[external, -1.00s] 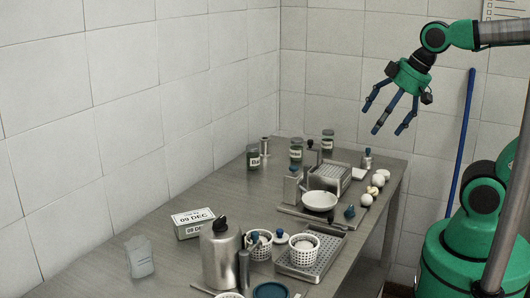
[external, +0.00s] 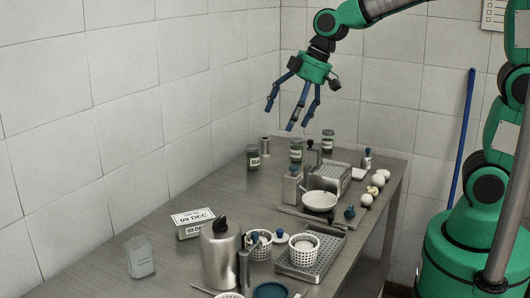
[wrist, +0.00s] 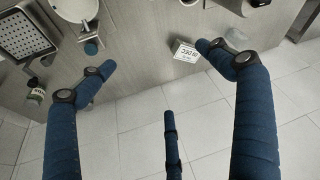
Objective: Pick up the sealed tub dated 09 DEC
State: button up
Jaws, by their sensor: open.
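The sealed tub dated 09 DEC (external: 194,222) is a pale box with a printed white label on its top and side. It sits on the table near the wall, left of a steel jug. It also shows in the wrist view (wrist: 186,51), beside the tip of the right finger. My gripper (external: 293,112) is open and empty, its blue fingers spread and pointing down. It is high above the far part of the table, apart from the tub. In the wrist view my gripper (wrist: 162,90) has its fingers spread wide, with nothing between them.
A steel jug (external: 221,258) with a dark lid stands just right of the tub. Perforated white baskets (external: 304,246) and a steel tray (external: 325,262) are further right. Labelled jars (external: 253,157) stand at the back. A translucent container (external: 140,258) is left of the tub.

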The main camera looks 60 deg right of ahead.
jog(key=w+a+f+n+p, duration=0.1)
jog(key=w+a+f, duration=0.25)
jog(key=w, duration=0.25)
jog(key=w+a+f+n+p, duration=0.1)
jog(key=w+a+f+n, duration=0.1)
jog(key=w+a+f, duration=0.3)
jog(key=n+g+y+p, duration=0.1)
jog(key=n, duration=0.1)
send_near(193, 214)
jog(key=v, duration=0.3)
jog(key=shift+w+d, duration=0.1)
jog(key=shift+w, duration=0.15)
jog(key=shift+f, duration=0.1)
jog(key=shift+a+b+x, duration=0.2)
jog(key=shift+b+x, duration=0.4)
jog(key=shift+x, duration=3.6)
jog(key=shift+s, duration=0.15)
jog(key=shift+b+x, duration=0.55)
jog(key=shift+x, duration=2)
jog(key=shift+s+a+f+b, duration=0.15)
jog(key=shift+f+b, duration=0.15)
jog(key=shift+b, duration=0.25)
